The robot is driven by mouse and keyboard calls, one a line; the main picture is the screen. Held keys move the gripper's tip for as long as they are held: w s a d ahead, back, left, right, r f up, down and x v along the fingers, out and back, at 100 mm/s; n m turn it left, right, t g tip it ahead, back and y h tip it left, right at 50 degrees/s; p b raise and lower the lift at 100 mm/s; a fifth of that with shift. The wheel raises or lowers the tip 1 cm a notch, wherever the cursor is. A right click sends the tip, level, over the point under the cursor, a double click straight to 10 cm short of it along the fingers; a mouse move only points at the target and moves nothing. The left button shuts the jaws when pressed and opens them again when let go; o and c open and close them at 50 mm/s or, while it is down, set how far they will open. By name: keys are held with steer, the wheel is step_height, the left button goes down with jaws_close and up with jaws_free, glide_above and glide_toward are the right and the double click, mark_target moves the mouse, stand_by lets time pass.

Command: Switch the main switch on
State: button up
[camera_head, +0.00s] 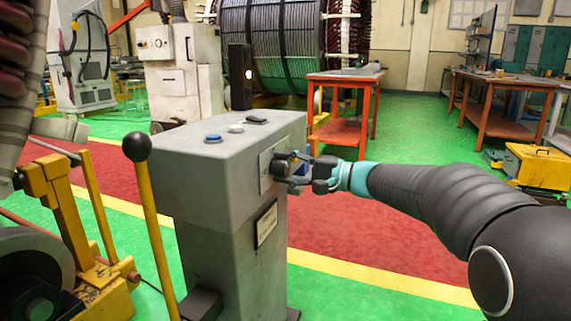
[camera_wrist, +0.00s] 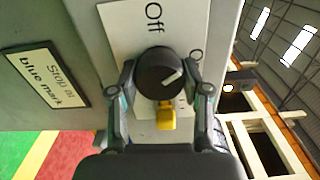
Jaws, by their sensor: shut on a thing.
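The main switch is a round black knob (camera_wrist: 158,70) with a white pointer mark on a light plate (camera_wrist: 118,22), in the wrist view. The plate reads "Off" above the knob, and part of another label starting with "O" shows to its right. The white mark slants toward the upper right, toward that partly hidden label. A yellow piece (camera_wrist: 166,116) shows just below the knob. My gripper (camera_wrist: 163,88) has its fingers on both sides of the knob and is shut on it. In the head view my gripper (camera_head: 297,170) is at the side panel of the grey console (camera_head: 205,195).
The console top has a blue button (camera_head: 213,138), a white button (camera_head: 236,128) and a black piece (camera_head: 257,120). A yellow lever with a black ball (camera_head: 137,147) stands at front left. A "Stop at blue mark" sign (camera_wrist: 48,80) is on the console. Red tables stand behind.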

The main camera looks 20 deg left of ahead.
steer(key=m+p, duration=0.2)
steer(key=m, duration=0.1)
steer(key=shift+r+m, duration=0.1)
steer(key=shift+m, duration=0.2)
steer(key=shift+m+p, duration=1.05)
steer(key=shift+m, duration=0.65)
steer(key=shift+f, duration=0.2)
steer(key=o, duration=1.2)
steer(key=shift+c, duration=0.2)
steer(key=shift+d, duration=0.1)
steer(key=s+d, duration=0.1)
steer(key=d, duration=1)
steer(key=shift+d, duration=0.4)
